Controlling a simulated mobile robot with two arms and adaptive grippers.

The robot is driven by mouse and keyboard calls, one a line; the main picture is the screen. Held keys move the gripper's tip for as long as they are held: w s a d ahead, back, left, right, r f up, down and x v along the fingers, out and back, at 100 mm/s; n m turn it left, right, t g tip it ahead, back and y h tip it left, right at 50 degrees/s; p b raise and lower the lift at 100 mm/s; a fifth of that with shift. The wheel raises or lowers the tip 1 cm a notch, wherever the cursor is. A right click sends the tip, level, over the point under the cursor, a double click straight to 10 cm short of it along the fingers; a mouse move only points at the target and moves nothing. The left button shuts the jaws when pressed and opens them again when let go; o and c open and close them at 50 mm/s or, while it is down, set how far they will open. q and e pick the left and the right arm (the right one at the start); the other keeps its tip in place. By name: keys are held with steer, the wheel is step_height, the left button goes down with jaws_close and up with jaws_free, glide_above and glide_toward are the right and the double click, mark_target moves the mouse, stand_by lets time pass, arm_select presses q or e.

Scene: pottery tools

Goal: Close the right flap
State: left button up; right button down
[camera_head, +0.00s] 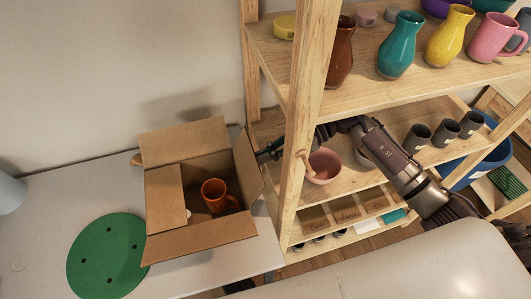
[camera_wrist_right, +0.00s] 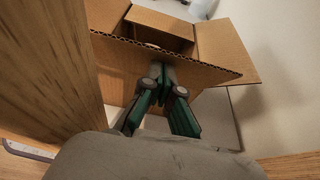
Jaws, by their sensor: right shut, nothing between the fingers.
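The open cardboard box (camera_head: 205,232) stands on the white table with an orange mug (camera_head: 214,196) inside. Its right flap (camera_head: 248,168) stands up, tilted, on the box's right side. The left flap (camera_head: 168,196) lies inward over part of the opening. The back flap (camera_head: 183,141) is open. My right gripper (camera_head: 267,153) is just right of the right flap, its fingers shut and empty. In the right wrist view, the closed fingertips (camera_wrist_right: 163,73) are at the flap's outer face (camera_wrist_right: 200,74); whether they touch it is unclear. My left gripper is not in view.
A wooden shelf post (camera_head: 305,110) stands close right of the box, and my right arm reaches through the shelf past it. A pink bowl (camera_head: 322,166) and several vases stand on the shelves. A green disc (camera_head: 108,255) lies left of the box.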

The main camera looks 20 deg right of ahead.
steer(key=shift+a+r+b, duration=0.1)
steer(key=shift+a+b, duration=0.25)
steer(key=shift+b, duration=0.4)
steer(key=shift+a+r, duration=0.1)
steer(key=shift+r, duration=0.3)
steer(key=shift+r, duration=0.7)
